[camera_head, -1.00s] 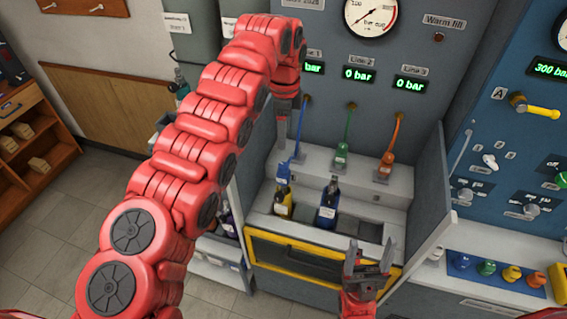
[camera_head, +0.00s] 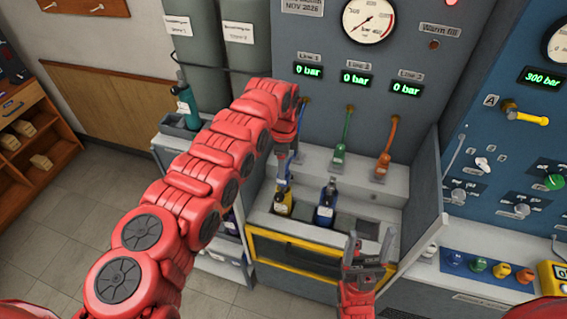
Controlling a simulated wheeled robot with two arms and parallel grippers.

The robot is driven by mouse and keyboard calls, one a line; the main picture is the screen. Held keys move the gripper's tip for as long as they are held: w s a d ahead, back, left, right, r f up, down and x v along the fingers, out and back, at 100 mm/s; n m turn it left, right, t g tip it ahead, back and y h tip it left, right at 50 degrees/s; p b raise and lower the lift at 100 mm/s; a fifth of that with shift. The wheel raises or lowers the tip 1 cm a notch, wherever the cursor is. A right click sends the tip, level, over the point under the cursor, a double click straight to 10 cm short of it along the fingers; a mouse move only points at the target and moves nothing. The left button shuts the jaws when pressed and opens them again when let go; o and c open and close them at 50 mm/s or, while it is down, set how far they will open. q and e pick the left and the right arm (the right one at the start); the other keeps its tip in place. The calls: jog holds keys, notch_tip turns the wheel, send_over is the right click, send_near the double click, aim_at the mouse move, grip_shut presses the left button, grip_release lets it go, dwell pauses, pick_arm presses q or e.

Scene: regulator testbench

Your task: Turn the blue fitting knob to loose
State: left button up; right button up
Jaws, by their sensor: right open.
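The blue hose (camera_head: 303,120) of Line 1 hangs down to a blue fitting (camera_head: 281,184) above the bottle with yellow on it (camera_head: 283,204), at the left of the bench. The fitting is small and partly hidden, so its knob setting cannot be read. My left gripper (camera_head: 283,155) points down right above the blue fitting, close to it. Its fingers are too small and covered to tell open from shut, and contact cannot be told. My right gripper (camera_head: 369,249) is open and empty, pointing up in front of the yellow-framed drawer front.
A blue bottle (camera_head: 325,206) stands beside the yellow one. Green (camera_head: 347,130) and orange (camera_head: 388,140) hoses hang to the right. A grey side wall (camera_head: 428,205) bounds the bench. A blue panel with a yellow lever (camera_head: 528,117) is further right. All line displays read 0 bar.

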pick_arm(q)
grip_shut()
jog(key=shift+n+b, duration=0.7)
dwell(0.3)
jog(key=shift+n, duration=0.3)
dwell(1.1)
jog(key=shift+o, duration=0.7)
grip_release()
